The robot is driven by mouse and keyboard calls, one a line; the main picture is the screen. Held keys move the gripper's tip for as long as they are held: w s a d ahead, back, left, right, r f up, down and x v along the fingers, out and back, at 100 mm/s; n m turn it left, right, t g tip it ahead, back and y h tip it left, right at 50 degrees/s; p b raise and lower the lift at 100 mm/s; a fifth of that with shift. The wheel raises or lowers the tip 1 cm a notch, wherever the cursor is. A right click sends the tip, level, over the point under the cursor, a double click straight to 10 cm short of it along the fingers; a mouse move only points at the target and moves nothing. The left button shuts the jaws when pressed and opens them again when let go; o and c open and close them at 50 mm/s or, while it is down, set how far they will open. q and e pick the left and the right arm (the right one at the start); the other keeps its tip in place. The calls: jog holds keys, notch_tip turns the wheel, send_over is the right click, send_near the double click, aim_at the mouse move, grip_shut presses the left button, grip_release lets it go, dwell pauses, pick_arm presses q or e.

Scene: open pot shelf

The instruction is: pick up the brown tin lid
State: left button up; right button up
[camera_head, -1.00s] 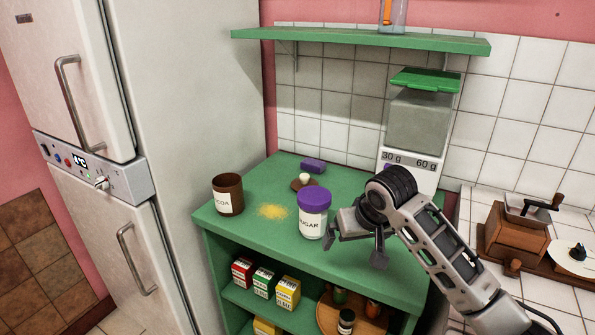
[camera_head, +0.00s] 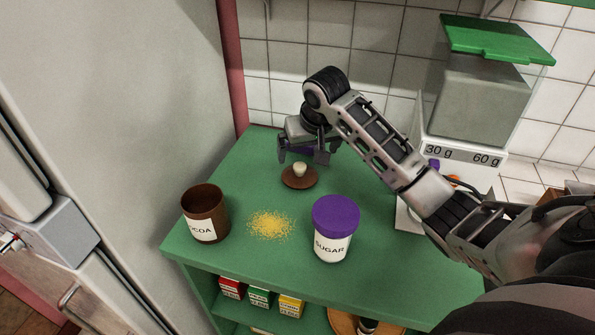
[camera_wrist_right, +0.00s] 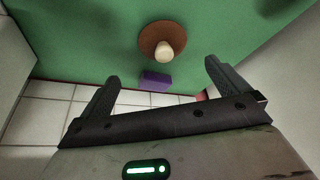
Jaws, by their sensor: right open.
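The brown tin lid (camera_head: 299,181) lies on the green counter top, a round brown disc with a pale knob in its middle. In the right wrist view the lid (camera_wrist_right: 150,42) shows beyond the fingertips, knob facing the camera. My right gripper (camera_head: 302,160) is open and empty, just behind and above the lid in the head view, not touching it. In the wrist view the open right gripper (camera_wrist_right: 160,82) has its two fingers spread, with the lid ahead of the gap. The open brown cocoa tin (camera_head: 205,214) stands to the front left. My left gripper is not in view.
A sugar jar (camera_head: 335,230) with a purple lid stands front right of the tin lid. Yellow powder (camera_head: 270,225) lies between tin and jar. A purple block (camera_wrist_right: 155,81) sits near the tiled wall. A dispenser (camera_head: 480,100) stands at right. Several boxes (camera_head: 260,297) fill the shelf below.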

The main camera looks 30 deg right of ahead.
aim_at(300, 166)
jog(key=x, duration=0.4)
jog(key=shift+w+f, duration=0.1)
jog(key=shift+f, duration=0.05)
jog(key=shift+w+f, duration=0.25)
jog(key=shift+f, duration=0.15)
jog(key=x, duration=0.4)
jog(key=shift+w+a+p, duration=0.1)
jog(key=shift+w+p, duration=0.2)
jog(key=shift+w, duration=0.1)
jog(key=shift+f, duration=0.25)
jog(key=c, duration=0.9)
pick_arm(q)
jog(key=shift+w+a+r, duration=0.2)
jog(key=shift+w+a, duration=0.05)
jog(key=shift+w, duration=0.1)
pick_arm(e)
jog(key=shift+o, duration=0.2)
